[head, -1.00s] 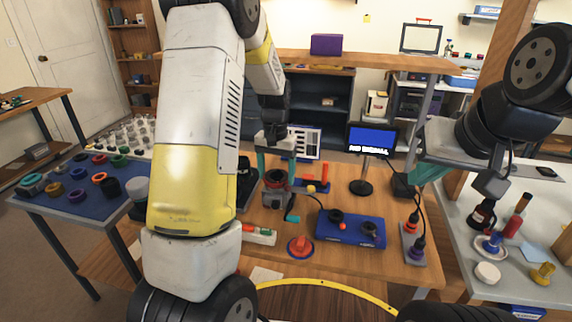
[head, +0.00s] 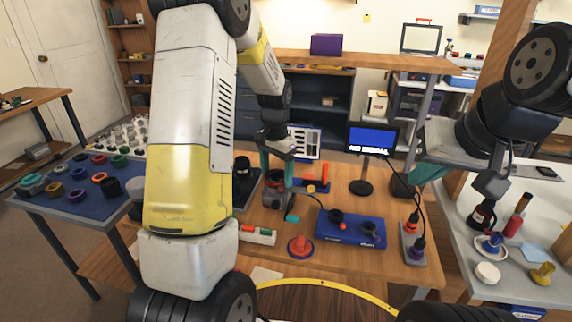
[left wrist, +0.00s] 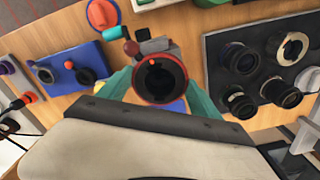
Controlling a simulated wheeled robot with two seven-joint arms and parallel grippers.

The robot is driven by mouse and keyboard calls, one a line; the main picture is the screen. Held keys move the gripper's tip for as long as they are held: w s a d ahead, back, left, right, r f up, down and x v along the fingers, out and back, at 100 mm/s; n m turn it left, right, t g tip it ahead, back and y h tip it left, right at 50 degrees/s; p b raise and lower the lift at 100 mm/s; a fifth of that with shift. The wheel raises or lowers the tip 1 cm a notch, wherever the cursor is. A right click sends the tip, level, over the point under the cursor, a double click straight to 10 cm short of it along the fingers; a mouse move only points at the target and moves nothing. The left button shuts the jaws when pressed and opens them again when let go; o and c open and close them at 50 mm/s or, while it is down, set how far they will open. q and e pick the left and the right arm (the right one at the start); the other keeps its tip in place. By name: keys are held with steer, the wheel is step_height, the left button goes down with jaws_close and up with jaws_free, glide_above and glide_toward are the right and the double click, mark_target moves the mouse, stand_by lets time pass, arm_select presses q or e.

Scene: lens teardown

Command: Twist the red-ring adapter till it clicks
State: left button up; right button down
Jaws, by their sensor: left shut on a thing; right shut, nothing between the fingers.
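The red-ring adapter (left wrist: 159,80) shows in the left wrist view as a dark round bore with a red rim. It sits upright on a small grey holder on the bench, and in the head view it is partly hidden between my fingers (head: 275,178). My left gripper (head: 277,172) comes down from above, its teal fingers shut on the adapter from both sides. Whether the adapter is fully seated cannot be told. My right gripper (head: 428,173) is shut and empty, off to the right beside the monitor.
A blue box (head: 350,229) with dark knobs stands right of the holder. A red round knob (head: 300,246) lies in front. The monitor (head: 372,139) stands behind. A dark board (left wrist: 235,45) with several lenses is right of the adapter in the left wrist view.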

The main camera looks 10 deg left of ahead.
mark_target(277, 179)
arm_select(q)
steer(key=o, duration=1.9)
steer(key=shift+c, duration=0.2)
step_height(277, 179, up, 7)
steer(key=shift+f, duration=0.1)
steer(key=shift+r, duration=0.5)
steer(key=s+r+n+t+h, duration=0.1)
steer(key=s+r+n+t, duration=0.15)
steer(key=s+r, duration=0.75)
steer(key=s+d+r+n+t, duration=0.1)
steer(key=s+t, duration=0.1)
steer(key=s, duration=0.5)
steer(key=s+d+r+n+t+h, duration=0.1)
steer(key=s+r, duration=0.1)
steer(key=s, duration=0.5)
steer(key=shift+s+n+t, duration=0.15)
steer(key=shift+n+t, duration=0.2)
